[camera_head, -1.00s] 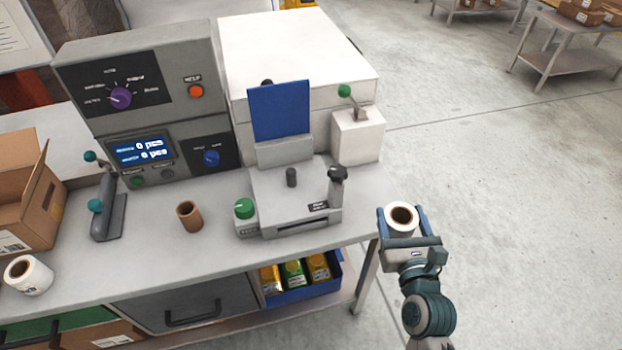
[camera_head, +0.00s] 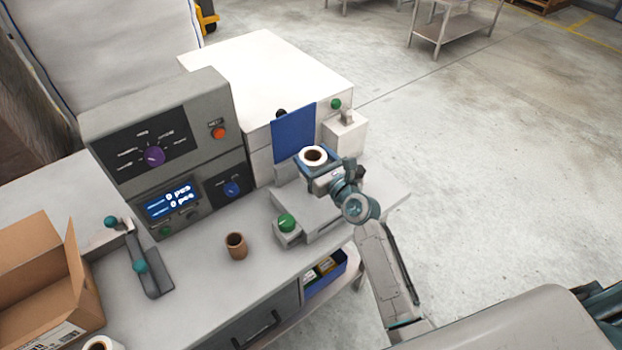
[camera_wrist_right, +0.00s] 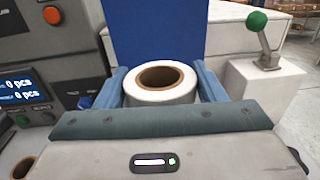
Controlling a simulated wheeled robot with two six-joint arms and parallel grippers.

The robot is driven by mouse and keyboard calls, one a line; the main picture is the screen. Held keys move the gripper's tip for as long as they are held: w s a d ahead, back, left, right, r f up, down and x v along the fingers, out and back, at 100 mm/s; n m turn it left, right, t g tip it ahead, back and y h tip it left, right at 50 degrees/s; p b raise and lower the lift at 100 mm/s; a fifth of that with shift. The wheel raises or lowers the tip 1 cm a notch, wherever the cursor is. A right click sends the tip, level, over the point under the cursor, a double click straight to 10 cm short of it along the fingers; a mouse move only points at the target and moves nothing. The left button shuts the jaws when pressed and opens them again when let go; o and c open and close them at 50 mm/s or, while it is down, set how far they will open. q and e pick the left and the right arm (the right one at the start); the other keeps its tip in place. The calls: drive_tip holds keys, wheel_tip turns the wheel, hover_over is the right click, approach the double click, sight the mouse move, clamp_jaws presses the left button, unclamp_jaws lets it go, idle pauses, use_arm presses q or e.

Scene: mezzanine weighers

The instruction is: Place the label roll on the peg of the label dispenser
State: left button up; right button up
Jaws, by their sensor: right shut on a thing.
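My right gripper (camera_head: 313,162) is shut on the white label roll (camera_head: 304,159), which has a brown core. It holds the roll upright, hole facing up, over the grey label dispenser (camera_head: 290,204), in front of its blue plate (camera_head: 293,131). In the right wrist view the roll (camera_wrist_right: 160,96) sits between the two blue fingers (camera_wrist_right: 163,84). The dispenser's peg is hidden behind the gripper and roll, so I cannot tell how the hole lines up with it. My left gripper is not in view.
A green knob (camera_head: 287,221) stands at the dispenser's front left. A brown cardboard core (camera_head: 236,245) stands on the bench. Left are a lever device (camera_head: 150,272), an open carton (camera_head: 40,270) and another white roll (camera_head: 103,344). A control box (camera_head: 165,150) stands behind.

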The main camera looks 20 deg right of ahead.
drive_tip(key=shift+w+d, duration=0.3)
drive_tip(key=shift+w, duration=0.5)
drive_tip(key=f+b, duration=0.1)
drive_tip(key=f, duration=0.2)
drive_tip(key=f+b, duration=0.1)
drive_tip(key=f, duration=0.1)
drive_tip(key=shift+a+b, duration=0.3)
drive_tip(key=shift+b, duration=0.05)
wheel_tip(320, 180, down, 4)
drive_tip(key=shift+d+r+b, duration=0.15)
drive_tip(key=shift+r+b, duration=0.1)
drive_tip(key=shift+b, duration=0.7)
drive_tip(key=shift+f, duration=0.2)
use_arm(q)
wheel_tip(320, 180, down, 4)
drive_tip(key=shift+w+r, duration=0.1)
use_arm(e)
drive_tip(key=shift+f, duration=0.1)
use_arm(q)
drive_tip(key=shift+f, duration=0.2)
use_arm(e)
drive_tip(key=o, duration=1.1)
drive_tip(key=shift+c, duration=0.2)
